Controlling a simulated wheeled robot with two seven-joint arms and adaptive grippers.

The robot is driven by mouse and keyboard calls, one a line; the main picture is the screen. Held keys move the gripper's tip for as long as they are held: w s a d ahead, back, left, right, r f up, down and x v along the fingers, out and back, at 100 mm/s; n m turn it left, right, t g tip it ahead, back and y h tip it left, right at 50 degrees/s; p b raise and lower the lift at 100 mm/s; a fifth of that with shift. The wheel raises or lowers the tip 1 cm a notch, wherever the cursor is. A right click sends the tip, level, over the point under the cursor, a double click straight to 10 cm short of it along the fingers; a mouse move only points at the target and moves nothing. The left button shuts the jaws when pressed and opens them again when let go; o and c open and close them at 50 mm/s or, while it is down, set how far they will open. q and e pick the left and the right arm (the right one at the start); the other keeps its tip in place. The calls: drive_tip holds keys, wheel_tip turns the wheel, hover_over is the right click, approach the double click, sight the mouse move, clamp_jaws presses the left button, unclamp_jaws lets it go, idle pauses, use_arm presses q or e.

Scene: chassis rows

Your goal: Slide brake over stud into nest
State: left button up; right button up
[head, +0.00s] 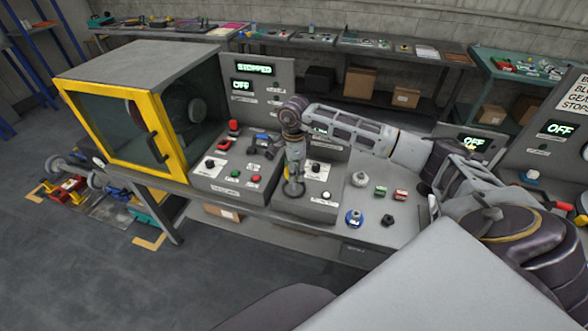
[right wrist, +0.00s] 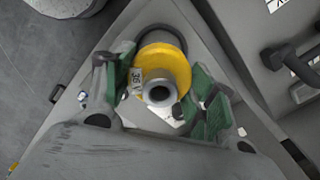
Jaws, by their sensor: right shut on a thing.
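In the right wrist view, a yellow round part with a grey hub, taken as the brake (right wrist: 178,62), carries a white "36 V" label. My right gripper (right wrist: 158,92) has its green-padded fingers on either side of it and is shut on it. The hub's dark round opening faces the camera. In the head view my right gripper (head: 293,188) points down over the middle control box (head: 308,207), and only a sliver of yellow shows beside it. The stud and nest are not clearly visible; whether the brake touches them cannot be told. My left gripper is not in view.
A yellow-framed cabinet (head: 115,133) stands at the left, beside a control box with buttons (head: 232,178). Right of the gripper, a blue round part (head: 354,217), a dark knob (head: 388,220) and small green and red blocks lie on the bench (head: 370,238). Upright panels stand close behind.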

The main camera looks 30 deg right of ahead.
sight(294, 189)
drive_tip(key=shift+f+b, duration=2.75)
drive_tip(key=shift+f, duration=0.75)
idle(1.3)
drive_tip(key=o, duration=1.5)
drive_tip(key=shift+f, duration=0.1)
drive_tip(key=shift+r, duration=6.05)
